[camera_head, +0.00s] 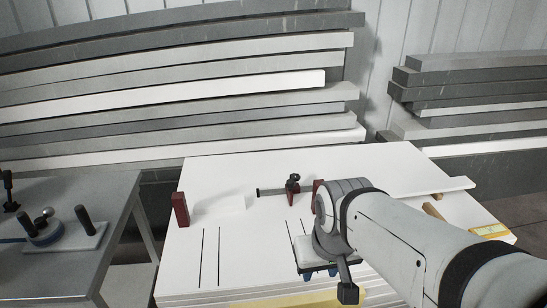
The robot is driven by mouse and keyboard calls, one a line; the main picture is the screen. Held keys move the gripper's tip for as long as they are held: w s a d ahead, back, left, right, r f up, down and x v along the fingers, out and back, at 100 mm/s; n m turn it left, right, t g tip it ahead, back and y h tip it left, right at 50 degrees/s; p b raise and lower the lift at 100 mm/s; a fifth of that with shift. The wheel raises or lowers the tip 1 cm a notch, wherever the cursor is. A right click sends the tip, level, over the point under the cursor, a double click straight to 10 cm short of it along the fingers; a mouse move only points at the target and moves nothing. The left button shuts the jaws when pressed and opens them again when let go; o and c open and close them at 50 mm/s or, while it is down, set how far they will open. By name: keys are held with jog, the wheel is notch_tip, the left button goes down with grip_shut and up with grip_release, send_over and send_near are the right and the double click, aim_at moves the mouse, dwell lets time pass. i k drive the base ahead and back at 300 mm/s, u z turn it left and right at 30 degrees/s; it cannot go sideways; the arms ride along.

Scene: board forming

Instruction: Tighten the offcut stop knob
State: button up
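A small black knob (294,178) stands on a dark red stop block (292,187). I take it for the offcut stop knob. The block sits on a short dark rail (270,191) on the white board stack. My gripper (319,274) is at the front of the board, nearer the camera than the knob and a little to its right, apart from it. Blue parts show under the gripper's mount. The fingers are mostly hidden beneath the wrist, so their opening and anything between them cannot be seen. How tight the knob is cannot be told.
Dark red blocks stand at the board's left (180,209) and behind my wrist (317,193). A white strip (435,187) and a yellow-green label (490,231) lie right. A grey side table (105,195) holds a knobbed fixture (50,236). Stacked planks (200,95) fill the back.

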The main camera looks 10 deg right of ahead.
aim_at(295, 176)
jog(key=u, duration=1)
jog(key=k, duration=0.6)
jog(key=z, duration=0.95)
jog(key=i, duration=1)
jog(key=z, duration=0.05)
